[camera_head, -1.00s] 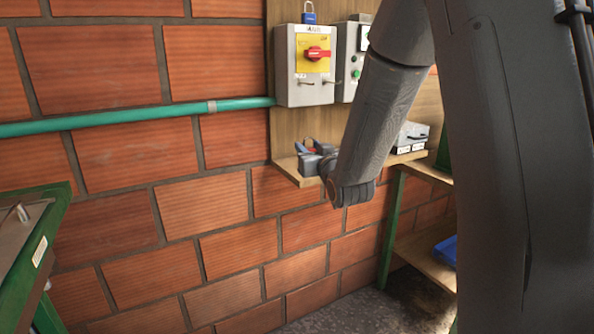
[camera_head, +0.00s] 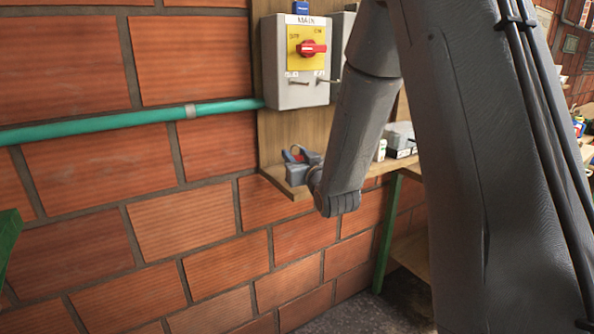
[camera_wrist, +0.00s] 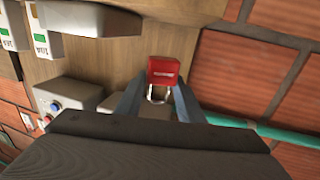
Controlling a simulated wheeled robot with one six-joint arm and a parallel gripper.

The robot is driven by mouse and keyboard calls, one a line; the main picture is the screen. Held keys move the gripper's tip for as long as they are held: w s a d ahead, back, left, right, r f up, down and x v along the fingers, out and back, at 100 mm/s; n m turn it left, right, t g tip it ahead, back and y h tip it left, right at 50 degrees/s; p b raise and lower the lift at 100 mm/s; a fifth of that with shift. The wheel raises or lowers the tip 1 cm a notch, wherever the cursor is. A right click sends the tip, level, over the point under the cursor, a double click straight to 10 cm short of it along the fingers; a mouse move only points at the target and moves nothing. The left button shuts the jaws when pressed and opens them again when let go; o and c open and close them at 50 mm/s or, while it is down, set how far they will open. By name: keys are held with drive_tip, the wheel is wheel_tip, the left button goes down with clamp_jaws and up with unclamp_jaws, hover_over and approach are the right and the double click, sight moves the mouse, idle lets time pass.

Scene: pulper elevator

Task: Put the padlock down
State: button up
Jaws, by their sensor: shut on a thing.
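The padlock (camera_wrist: 163,73) has a red body with a pale label and a metal shackle. In the wrist view it is between the two fingers of my gripper (camera_wrist: 158,88), which is shut on it. In the head view my gripper (camera_head: 301,158) is near the left end of the wooden shelf (camera_head: 284,186), and a small bit of red shows at its fingers. My arm covers part of the shelf. I cannot tell whether the padlock touches the shelf or board.
A grey switch box (camera_head: 292,88) with a red handle on a yellow plate hangs above the shelf. A grey box (camera_head: 399,140) stands farther right on the shelf. A green pipe (camera_head: 120,121) runs along the brick wall.

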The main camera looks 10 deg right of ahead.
drive_tip(key=shift+f+p, duration=0.3)
drive_tip(key=shift+f, duration=1.95)
drive_tip(key=shift+f, duration=0.1)
drive_tip(key=o, duration=1.1)
